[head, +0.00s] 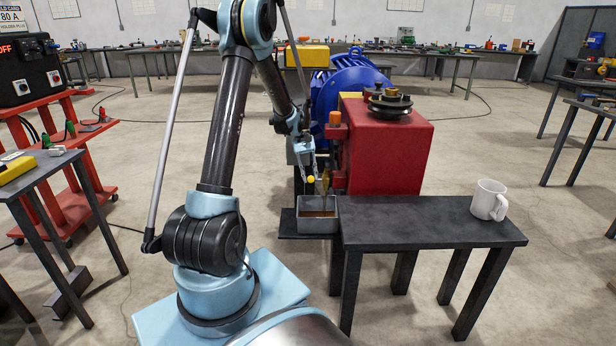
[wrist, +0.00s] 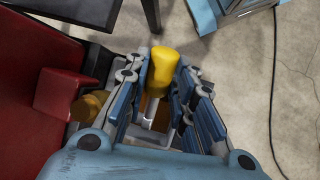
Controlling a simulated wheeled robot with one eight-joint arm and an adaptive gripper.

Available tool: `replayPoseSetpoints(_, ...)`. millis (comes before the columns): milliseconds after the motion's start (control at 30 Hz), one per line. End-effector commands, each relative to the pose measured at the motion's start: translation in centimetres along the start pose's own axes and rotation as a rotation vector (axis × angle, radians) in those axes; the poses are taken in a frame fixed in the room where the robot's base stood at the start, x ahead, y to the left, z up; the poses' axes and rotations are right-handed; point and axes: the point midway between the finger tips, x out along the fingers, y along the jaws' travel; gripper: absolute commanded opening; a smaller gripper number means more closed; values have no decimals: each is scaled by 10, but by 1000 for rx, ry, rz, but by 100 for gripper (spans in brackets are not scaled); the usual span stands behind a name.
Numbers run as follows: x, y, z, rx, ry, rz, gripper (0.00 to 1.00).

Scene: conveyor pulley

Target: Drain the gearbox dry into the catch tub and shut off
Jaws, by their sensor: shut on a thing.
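The red gearbox (head: 390,150) stands behind the dark bench, with a blue motor behind it. The catch tub (head: 318,227) is a small grey open box on a low shelf below the gearbox's left side, with brown oil in it. My gripper (head: 308,168) is just above the tub and shut on a yellow handle (head: 311,179). In the wrist view the yellow handle (wrist: 164,70) sits between the blue fingers, and a brass fitting (wrist: 90,105) shows beside the gearbox. The fingers partly hide the tub there. I cannot tell whether oil is flowing.
A white mug (head: 489,200) stands on the right of the dark bench (head: 420,222); the bench's middle is clear. A blue motor (head: 345,85) stands behind the gearbox. A red cart (head: 60,105) and a side table (head: 50,175) are at the left.

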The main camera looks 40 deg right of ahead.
Motion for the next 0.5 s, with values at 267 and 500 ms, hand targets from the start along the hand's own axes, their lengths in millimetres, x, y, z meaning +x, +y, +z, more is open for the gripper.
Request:
replayPoseSetpoints(267, 0, -1, 0, -3, -2, -10, 42)
replayPoseSetpoints(500, 1, 4, 0, 3, -2, -10, 44)
